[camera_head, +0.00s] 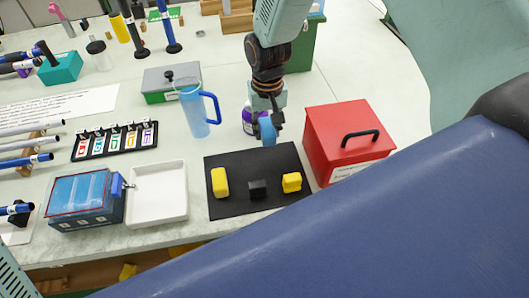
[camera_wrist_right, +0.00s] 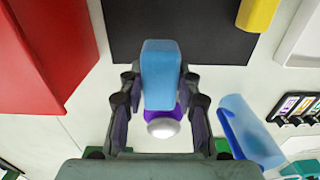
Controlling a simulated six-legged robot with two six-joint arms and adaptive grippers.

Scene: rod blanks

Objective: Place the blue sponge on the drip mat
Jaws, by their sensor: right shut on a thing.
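The blue sponge (camera_head: 267,132) is held in my right gripper (camera_head: 266,118), in the air by the far edge of the black drip mat (camera_head: 257,166). In the right wrist view the sponge (camera_wrist_right: 160,70) sits between the two fingers (camera_wrist_right: 159,88), its far end overlapping the mat's edge (camera_wrist_right: 205,35). I cannot tell the exact height, but it appears clear of the mat. On the mat stand a yellow block (camera_head: 220,183), a dark block (camera_head: 257,189) and another yellow piece (camera_head: 292,182). My left gripper does not show.
A red box (camera_head: 335,125) with a black handle stands right of the mat. A blue jug (camera_head: 193,110) and a purple-and-white bottle (camera_head: 247,121) stand behind it. A white tray (camera_head: 157,195) lies to the left. The mat's far half is bare.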

